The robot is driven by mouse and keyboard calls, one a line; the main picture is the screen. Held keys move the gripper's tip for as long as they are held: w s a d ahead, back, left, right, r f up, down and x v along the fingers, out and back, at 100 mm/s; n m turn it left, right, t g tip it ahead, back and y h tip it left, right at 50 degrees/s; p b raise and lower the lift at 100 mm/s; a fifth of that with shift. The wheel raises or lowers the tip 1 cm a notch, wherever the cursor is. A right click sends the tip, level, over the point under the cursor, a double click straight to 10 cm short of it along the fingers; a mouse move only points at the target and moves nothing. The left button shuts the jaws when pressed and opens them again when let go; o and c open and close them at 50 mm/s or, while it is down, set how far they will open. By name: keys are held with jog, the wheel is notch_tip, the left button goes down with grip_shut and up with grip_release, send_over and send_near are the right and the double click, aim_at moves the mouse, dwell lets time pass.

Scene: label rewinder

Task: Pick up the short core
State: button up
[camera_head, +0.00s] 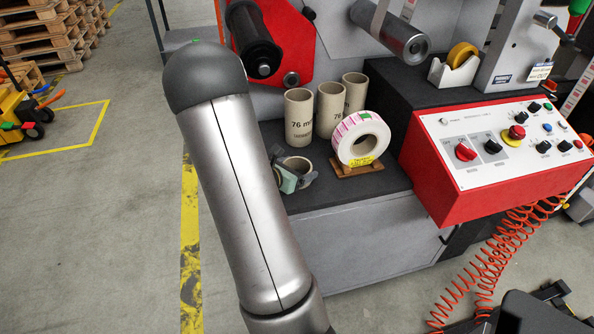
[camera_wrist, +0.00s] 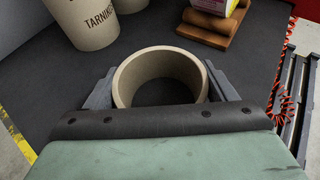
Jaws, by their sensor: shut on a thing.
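The short core (camera_wrist: 158,64) is a low, wide tan cardboard ring, upright with its open top toward the wrist camera. My gripper (camera_wrist: 160,86) has one grey finger on each side of the core and is shut on it. In the head view, the core (camera_head: 304,162) is at the front left of the dark machine top, partly hidden by my gripper (camera_head: 290,178). Whether its lower edge touches the surface cannot be told.
Several taller tan cores (camera_head: 299,118) stand behind. A pink-and-white label roll (camera_head: 345,133) rests on a wooden cradle (camera_head: 357,167) to the right. A red control box (camera_head: 430,160) lies further right. The dark top (camera_head: 350,193) is bare in front.

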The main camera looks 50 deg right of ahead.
jog(key=shift+r, duration=0.5)
notch_tip(320, 180, up, 3)
jog(key=shift+a+p, duration=0.15)
jog(key=shift+p, duration=0.15)
jog(key=s+a+r, duration=0.1)
jog(key=a+r, duration=0.1)
jog(key=r, duration=0.1)
jog(key=s+r, duration=0.1)
jog(key=shift+s+a+r+p, duration=0.2)
jog(key=shift+s+a+p, duration=0.1)
jog(key=shift+a+p, duration=0.1)
jog(key=s+a+r+b, duration=0.4)
jog(key=s+a+b, duration=0.2)
jog(key=a+b, duration=0.1)
jog(key=shift+s+a+r+b, duration=0.2)
jog(key=shift+s+r+b, duration=0.1)
jog(key=shift+b, duration=0.15)
jog(key=shift+w, duration=0.1)
